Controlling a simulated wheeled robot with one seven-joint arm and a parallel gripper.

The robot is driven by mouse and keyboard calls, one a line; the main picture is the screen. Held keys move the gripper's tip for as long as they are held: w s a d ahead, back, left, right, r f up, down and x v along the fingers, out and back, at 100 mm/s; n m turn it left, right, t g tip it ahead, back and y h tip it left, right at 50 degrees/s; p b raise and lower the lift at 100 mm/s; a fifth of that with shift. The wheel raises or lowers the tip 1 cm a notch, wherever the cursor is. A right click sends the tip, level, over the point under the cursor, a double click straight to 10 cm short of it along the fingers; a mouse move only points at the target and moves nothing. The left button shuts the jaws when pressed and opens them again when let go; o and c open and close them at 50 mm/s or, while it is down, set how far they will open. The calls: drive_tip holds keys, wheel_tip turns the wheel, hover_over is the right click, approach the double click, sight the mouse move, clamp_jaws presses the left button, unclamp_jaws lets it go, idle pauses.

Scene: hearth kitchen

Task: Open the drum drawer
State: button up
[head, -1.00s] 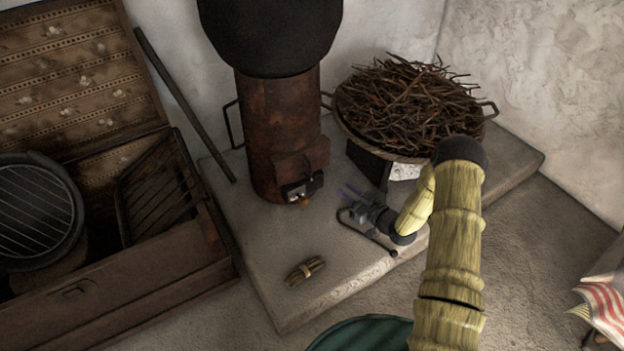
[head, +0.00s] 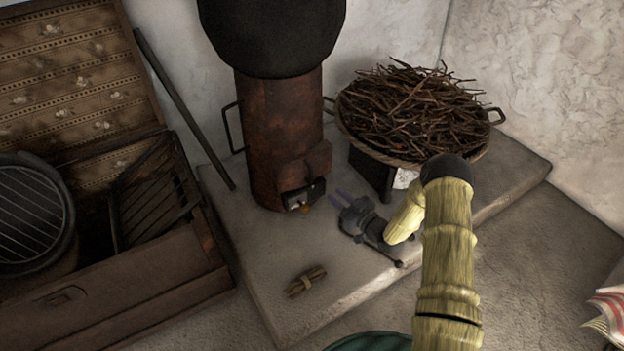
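The drum (head: 284,122) is a rusty brown upright cylinder on the stone slab, with a large black pot on top. Low on its front, under a protruding rusty hood, is a small dark drawer front (head: 305,195) with a pale patch and a small yellowish knob (head: 306,209). The drawer looks shut or nearly so; I cannot tell exactly. My gripper (head: 342,199) is just right of the drawer front, pointing left toward it. Its two thin bluish fingers are spread apart with nothing between them, and they appear clear of the knob.
A basket of twigs (head: 418,108) stands on a dark support behind my gripper. A tied stick bundle (head: 306,281) lies on the slab (head: 255,255) in front. An open wooden chest (head: 120,290) with grates is at left. A dark rod (head: 184,108) leans against the wall.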

sight(311, 183)
drive_tip(key=b+x, duration=0.5)
drive_tip(key=x, duration=0.7)
drive_tip(key=shift+w+a, duration=0.2)
drive_tip(key=shift+a, duration=0.15)
drive_tip(key=shift+c, duration=0.3)
clamp_jaws()
